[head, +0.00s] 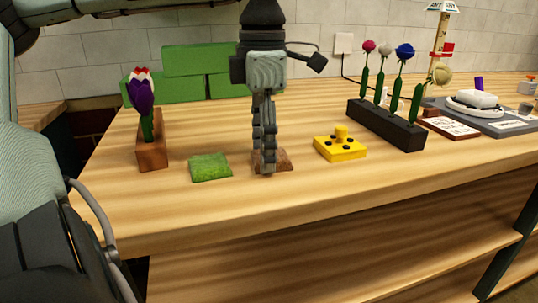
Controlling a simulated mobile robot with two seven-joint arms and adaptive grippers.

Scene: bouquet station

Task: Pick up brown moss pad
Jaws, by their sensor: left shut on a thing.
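The brown moss pad (285,160) lies on the wooden table in the middle of the head view, between a green moss pad and a yellow block. My left gripper (267,170) points straight down over it. Its fingers are closed on the brown pad and cover its middle, so only the pad's left and right parts show. The pad appears to be at table level; I cannot tell whether there is a gap beneath it. My right gripper is not in view.
Left of the gripper are the green moss pad (210,167) and a brown planter (151,150) with a purple tulip. Right are the yellow block (340,148) and a black holder (385,126) with several flowers. Green blocks (178,90) stand behind. The front table strip is clear.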

